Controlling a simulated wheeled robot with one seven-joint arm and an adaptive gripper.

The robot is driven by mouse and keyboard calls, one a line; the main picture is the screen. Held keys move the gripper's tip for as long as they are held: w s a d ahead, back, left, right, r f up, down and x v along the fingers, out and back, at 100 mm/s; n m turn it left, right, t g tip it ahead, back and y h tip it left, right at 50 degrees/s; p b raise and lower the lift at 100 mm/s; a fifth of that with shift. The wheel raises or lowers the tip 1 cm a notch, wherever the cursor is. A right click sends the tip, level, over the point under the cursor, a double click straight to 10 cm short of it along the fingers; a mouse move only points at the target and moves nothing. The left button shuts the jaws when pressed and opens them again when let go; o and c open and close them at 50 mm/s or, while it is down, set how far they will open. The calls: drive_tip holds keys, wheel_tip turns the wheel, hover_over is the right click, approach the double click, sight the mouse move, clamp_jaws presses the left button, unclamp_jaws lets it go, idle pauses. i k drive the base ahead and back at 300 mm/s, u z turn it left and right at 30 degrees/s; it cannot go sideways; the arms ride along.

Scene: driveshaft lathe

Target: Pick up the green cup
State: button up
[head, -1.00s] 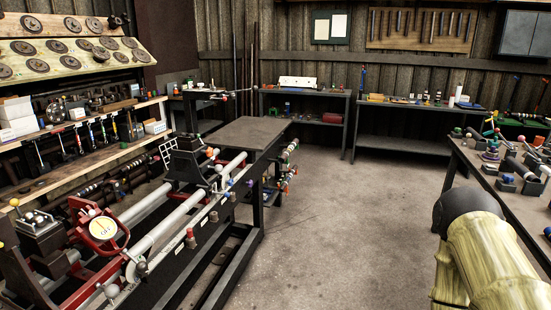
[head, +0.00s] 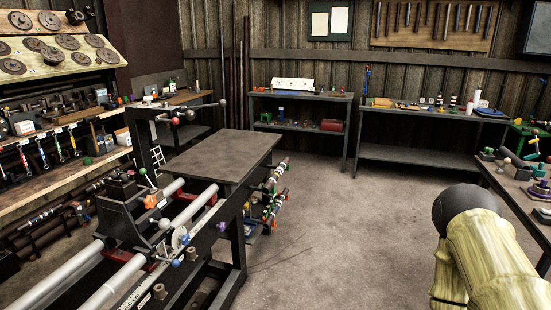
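I cannot make out a green cup for certain in the head view. Small green items show on the right workbench (head: 520,208), but they are too small to tell as a cup. A small green object (head: 87,161) also lies on the left wooden shelf (head: 60,177). A part of my own arm, pale yellow with a dark round joint, fills the lower right. My gripper is outside the view, so its state does not show.
The lathe (head: 150,235) with its grey flat table (head: 222,155) stands at left and centre. Back benches (head: 420,153) and (head: 300,98) line the wall, holding small items. Open concrete floor (head: 340,220) lies between the lathe and the right bench.

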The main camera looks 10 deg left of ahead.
sight(87, 161)
drive_tip(key=i, duration=7.9)
drive_tip(key=u, duration=2.65)
drive_tip(key=i, duration=1.45)
drive_tip(key=u, duration=0.05)
